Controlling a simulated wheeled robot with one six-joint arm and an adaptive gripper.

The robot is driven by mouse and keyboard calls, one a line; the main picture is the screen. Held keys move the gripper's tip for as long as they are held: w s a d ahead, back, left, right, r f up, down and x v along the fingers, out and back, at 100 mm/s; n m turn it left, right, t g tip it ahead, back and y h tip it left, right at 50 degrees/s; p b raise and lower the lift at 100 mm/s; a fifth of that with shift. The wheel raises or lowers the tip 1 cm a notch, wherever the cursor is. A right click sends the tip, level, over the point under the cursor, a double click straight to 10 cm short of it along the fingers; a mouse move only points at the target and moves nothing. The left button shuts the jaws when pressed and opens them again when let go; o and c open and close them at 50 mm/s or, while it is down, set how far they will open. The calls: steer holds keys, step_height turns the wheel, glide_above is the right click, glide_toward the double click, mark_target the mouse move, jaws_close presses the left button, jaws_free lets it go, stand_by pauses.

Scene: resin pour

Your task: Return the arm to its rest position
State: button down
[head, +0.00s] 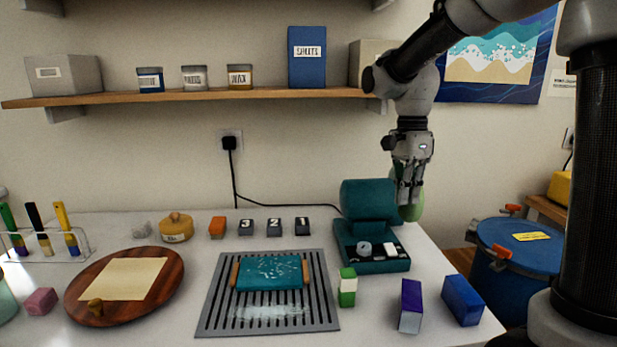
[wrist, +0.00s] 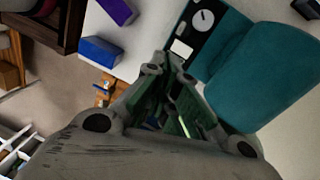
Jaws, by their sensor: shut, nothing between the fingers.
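My gripper (head: 405,190) hangs pointing down from my arm at the right of the head view, above and behind the table's right side. It is shut and empty, its fingertips beside the teal machine (head: 370,212). In the wrist view my gripper (wrist: 178,122) has its fingers together, and the teal machine (wrist: 262,72) lies to their upper right. Something light green shows just behind the fingers in the head view, partly hidden.
A grey slatted rack (head: 212,318) holds a teal slab (head: 270,272). A green-white block (head: 347,287), a purple block (head: 410,305) and a blue block (head: 462,300) stand near the front right. A blue drum (head: 530,250) is beyond the table. A shelf (head: 200,97) runs along the wall.

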steer(key=s+d+r+n+t, duration=0.1)
steer(key=s+d+n+t, duration=0.2)
steer(key=s+n, duration=0.5)
steer(key=s+d+r+n+t, duration=0.1)
steer(key=s+d+n+t, duration=0.2)
steer(key=s+d+n, duration=0.3)
steer(key=s+n, duration=0.1)
steer(key=s, duration=0.4)
steer(key=shift+s+r+n, duration=0.3)
steer(key=shift+s+n, duration=0.05)
steer(key=shift+n, duration=0.05)
steer(key=shift+d, duration=0.1)
